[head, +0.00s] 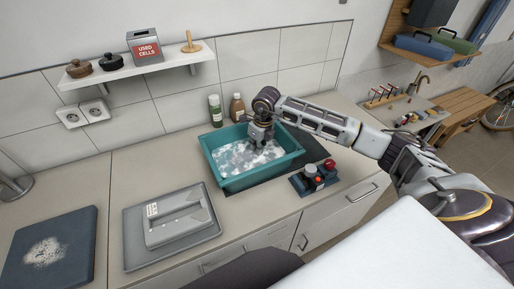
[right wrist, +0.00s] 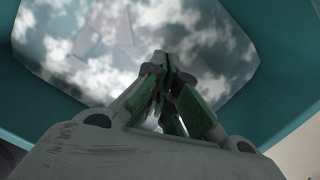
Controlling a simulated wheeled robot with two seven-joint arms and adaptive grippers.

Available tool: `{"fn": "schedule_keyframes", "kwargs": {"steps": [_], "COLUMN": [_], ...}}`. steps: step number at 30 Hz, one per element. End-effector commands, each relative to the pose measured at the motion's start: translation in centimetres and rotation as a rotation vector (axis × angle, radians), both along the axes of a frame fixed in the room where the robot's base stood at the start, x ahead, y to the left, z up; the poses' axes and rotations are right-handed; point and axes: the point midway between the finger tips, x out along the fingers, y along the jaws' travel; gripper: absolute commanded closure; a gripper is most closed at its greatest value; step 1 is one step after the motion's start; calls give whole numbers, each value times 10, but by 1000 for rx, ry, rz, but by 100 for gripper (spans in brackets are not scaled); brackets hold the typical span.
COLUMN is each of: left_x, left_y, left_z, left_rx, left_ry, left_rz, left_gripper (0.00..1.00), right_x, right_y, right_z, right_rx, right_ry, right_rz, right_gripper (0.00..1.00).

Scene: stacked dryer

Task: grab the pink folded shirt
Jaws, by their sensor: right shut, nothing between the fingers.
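No pink folded shirt shows in either view. My right gripper (head: 259,142) reaches down into a teal basin (head: 234,184) that holds cloudy white and grey liquid or foam. In the right wrist view the right gripper (right wrist: 168,75) has its fingers together with nothing visible between them, over the mottled surface in the basin (right wrist: 25,95). I cannot tell whether the fingertips touch that surface. My left gripper is not in view.
Two bottles (head: 215,110) stand behind the basin. A red and black device (head: 314,179) sits at its right. A grey case on a tray (head: 131,245) and a dark blue board (head: 81,260) lie left. A shelf (head: 140,76) hangs above.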

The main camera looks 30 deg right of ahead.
Motion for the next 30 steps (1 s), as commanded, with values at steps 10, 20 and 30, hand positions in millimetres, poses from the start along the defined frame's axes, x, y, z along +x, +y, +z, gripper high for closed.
{"fn": "schedule_keyframes", "kwargs": {"steps": [10, 20, 30], "left_x": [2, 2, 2], "left_y": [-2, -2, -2], "left_z": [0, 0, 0], "left_rx": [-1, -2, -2], "left_ry": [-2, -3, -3], "left_rz": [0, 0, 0], "left_gripper": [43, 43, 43], "right_x": [-5, -13, -18], "right_y": [-2, -5, -6], "right_z": [34, 83, 113], "right_rx": [0, -1, -2], "right_ry": [-3, -3, -1], "right_rz": [0, 1, 0], "right_gripper": [100, 100, 100]}}
